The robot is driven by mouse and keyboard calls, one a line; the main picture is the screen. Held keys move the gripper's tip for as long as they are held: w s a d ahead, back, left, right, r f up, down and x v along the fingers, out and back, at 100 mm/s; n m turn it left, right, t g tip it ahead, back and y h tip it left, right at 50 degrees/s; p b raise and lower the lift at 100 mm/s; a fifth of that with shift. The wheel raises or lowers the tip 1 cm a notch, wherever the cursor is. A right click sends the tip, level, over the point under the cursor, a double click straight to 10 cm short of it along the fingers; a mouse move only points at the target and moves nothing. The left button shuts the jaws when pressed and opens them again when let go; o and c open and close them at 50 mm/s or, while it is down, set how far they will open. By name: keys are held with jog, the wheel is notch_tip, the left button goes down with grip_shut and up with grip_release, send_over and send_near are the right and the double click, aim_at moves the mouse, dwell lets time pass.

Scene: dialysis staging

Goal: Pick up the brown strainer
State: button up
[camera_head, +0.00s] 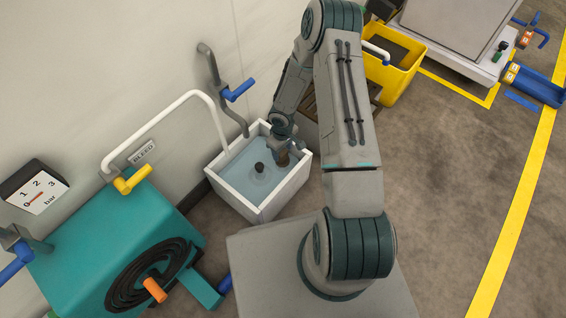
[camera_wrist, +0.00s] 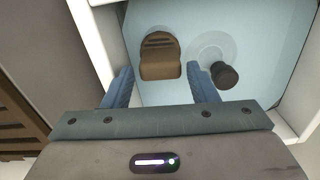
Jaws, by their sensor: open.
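The brown strainer (camera_wrist: 160,58), a blocky piece with a slotted rounded end, lies in the white-walled, pale blue basin (camera_wrist: 265,65). In the wrist view it shows just beyond and between the two blue fingers of my gripper (camera_wrist: 159,72). The fingers are apart, with nothing held. Whether they overlap the strainer in depth I cannot tell. In the head view my gripper (camera_head: 291,146) reaches down into the basin's far right part. The strainer (camera_head: 283,158) shows there only in part, below the gripper.
A dark knob (camera_wrist: 225,75) on a clear round disc is close to the right finger; it also shows in the head view (camera_head: 259,167). The basin's white walls (camera_head: 235,205) surround the gripper. A white pipe (camera_head: 160,110) and a grey pipe (camera_head: 222,90) stand by the basin.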

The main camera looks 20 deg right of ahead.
notch_tip(320, 180, down, 2)
jog(key=shift+f, duration=0.1)
jog(key=c, duration=1.1)
jog(key=shift+r, duration=0.2)
